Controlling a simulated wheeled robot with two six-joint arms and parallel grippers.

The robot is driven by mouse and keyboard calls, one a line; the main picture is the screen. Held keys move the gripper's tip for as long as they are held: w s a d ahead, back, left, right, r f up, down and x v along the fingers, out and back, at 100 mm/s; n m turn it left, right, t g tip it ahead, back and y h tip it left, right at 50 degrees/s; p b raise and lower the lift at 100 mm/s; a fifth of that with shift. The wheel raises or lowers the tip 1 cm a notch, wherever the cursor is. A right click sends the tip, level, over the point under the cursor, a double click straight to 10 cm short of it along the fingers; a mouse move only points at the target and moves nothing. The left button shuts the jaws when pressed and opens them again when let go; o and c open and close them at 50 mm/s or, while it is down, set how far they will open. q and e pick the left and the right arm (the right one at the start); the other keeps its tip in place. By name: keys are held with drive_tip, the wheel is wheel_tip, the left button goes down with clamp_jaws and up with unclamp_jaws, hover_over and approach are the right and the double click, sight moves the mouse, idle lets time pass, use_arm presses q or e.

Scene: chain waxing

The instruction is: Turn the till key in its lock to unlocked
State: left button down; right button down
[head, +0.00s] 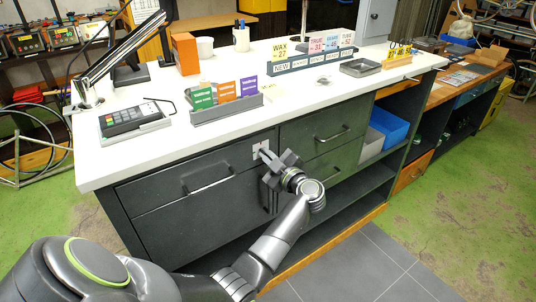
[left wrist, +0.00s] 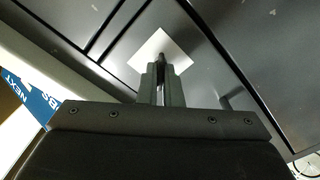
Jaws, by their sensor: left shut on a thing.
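My left gripper (head: 268,155) reaches the front of the dark grey counter drawers, just under the white worktop. Its fingers point at a small pale lock plate (head: 257,147) near the top right corner of the left drawer. In the left wrist view the plate (left wrist: 172,50) is a white square that looks tilted, and my left gripper (left wrist: 161,72) is shut in front of it. A thin dark piece, the till key (left wrist: 161,60), shows between the fingertips. The fingers hide most of the key, and I cannot tell its turn angle. My right gripper is not in view.
The white worktop (head: 230,128) overhangs the drawers. On it stand a card terminal (head: 132,117), a grey holder (head: 225,109) with coloured cards and an orange box (head: 185,54). Drawer handles (head: 209,186) stick out near my arm. Open shelves with a blue bin (head: 389,126) lie to the right.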

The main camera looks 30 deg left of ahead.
use_arm(q)
drive_tip(key=n+b, duration=0.1)
drive_tip(key=n, duration=0.2)
drive_tip(key=n+b, duration=0.1)
drive_tip(key=n, duration=0.2)
drive_tip(key=n+b, duration=0.1)
drive_tip(key=n, duration=0.3)
drive_tip(key=shift+f, duration=0.25)
idle(0.4)
drive_tip(key=c, duration=1.6)
unclamp_jaws()
drive_tip(key=shift+d, duration=0.1)
